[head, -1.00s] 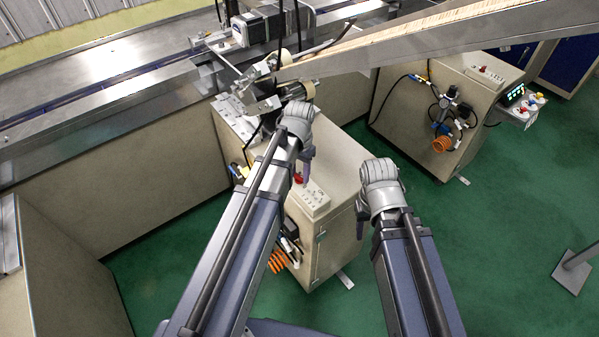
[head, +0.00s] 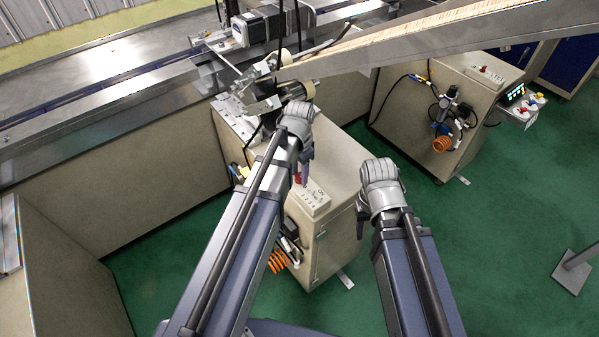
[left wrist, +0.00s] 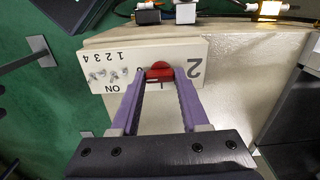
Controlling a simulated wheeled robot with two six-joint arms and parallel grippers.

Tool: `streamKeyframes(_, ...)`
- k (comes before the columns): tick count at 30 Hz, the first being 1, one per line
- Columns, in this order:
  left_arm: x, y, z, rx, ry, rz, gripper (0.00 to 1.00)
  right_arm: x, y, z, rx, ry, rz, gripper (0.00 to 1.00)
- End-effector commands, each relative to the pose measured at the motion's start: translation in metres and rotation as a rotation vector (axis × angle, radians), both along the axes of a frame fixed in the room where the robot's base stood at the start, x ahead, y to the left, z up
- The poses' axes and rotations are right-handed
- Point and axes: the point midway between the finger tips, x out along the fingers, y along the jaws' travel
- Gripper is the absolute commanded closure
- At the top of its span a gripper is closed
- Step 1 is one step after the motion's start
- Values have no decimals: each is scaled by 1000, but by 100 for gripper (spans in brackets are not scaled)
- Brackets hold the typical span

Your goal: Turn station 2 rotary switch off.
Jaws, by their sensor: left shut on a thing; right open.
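The station 2 control panel (left wrist: 98,74) is a white plate with a large "2", the digits 1 to 4, "ON" and several small toggle switches. In the head view the panel (head: 314,199) lies on top of the beige cabinet. The red rotary switch (left wrist: 159,70) sits on the panel beside the "2". My left gripper (left wrist: 156,75) has its purple fingers closed on either side of this red knob. In the head view my left gripper (head: 303,175) partly hides the knob. My right gripper (head: 361,222) hangs open and empty to the right of the cabinet.
The beige cabinet (head: 338,160) carries rollers and a machine head at its back left. A slanted metal chute (head: 430,45) passes above. A second cabinet (head: 470,90) with a similar panel stands at the upper right. Green floor (head: 480,230) is clear to the right.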

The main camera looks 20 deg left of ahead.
Motion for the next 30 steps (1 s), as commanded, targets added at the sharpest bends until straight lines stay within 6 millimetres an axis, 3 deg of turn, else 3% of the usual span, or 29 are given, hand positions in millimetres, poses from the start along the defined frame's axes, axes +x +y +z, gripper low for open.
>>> streamKeyframes(4,0,0,0,0,0,1,100,0,0,0,0,0,0,50)
streamKeyframes(5,0,0,0,0,0,1,52,0,0,0,0,0,0,50)
streamKeyframes(12,0,0,0,0,0,1,25,0,0,0,0,0,0,50)
streamKeyframes(23,0,0,3,0,0,1,25,0,0,3,0,0,0,50)
streamKeyframes(30,0,0,23,0,0,1,25,0,0,23,0,0,0,50)
